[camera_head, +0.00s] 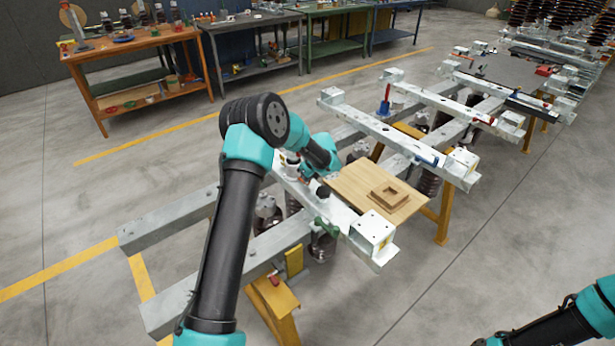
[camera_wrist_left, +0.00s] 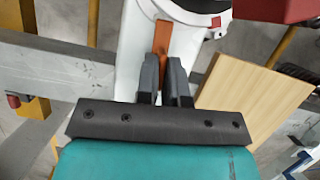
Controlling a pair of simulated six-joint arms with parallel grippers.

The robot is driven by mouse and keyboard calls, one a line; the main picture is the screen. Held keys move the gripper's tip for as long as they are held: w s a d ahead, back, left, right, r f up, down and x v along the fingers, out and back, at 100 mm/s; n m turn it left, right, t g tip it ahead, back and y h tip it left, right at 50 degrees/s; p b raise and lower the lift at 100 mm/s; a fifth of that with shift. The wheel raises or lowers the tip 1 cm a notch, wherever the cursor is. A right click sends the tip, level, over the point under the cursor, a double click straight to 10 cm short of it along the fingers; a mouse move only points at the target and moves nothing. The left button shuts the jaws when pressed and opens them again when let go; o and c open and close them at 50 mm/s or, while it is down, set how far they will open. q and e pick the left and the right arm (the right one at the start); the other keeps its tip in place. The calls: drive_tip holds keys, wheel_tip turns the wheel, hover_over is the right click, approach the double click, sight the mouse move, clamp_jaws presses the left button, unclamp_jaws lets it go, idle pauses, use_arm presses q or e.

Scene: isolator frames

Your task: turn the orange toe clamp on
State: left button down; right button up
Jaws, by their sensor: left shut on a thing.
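The orange toe clamp (camera_wrist_left: 162,42) shows in the left wrist view as a narrow upright orange bar against a white metal part. My left gripper (camera_wrist_left: 166,72) has its two dark fingers shut on the bar's lower end. In the head view my left gripper (camera_head: 304,176) reaches down to the nearest white beam, beside the wooden board. There my own wrist largely hides the clamp, and I cannot make out its angle. My right arm shows only in part at the lower right of the head view; its gripper is out of view.
A wooden board (camera_head: 360,189) with a small square wooden frame (camera_head: 389,194) lies right of my left gripper. Open floor (camera_head: 480,240) lies to the right.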

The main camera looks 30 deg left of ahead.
use_arm(q)
drive_tip(key=shift+m, duration=0.6)
drive_tip(key=c, duration=1.2)
unclamp_jaws()
drive_tip(key=shift+t, duration=0.3)
drive_tip(key=shift+c, duration=0.2)
drive_tip(key=shift+r, duration=0.15)
drive_tip(key=v, duration=1.7)
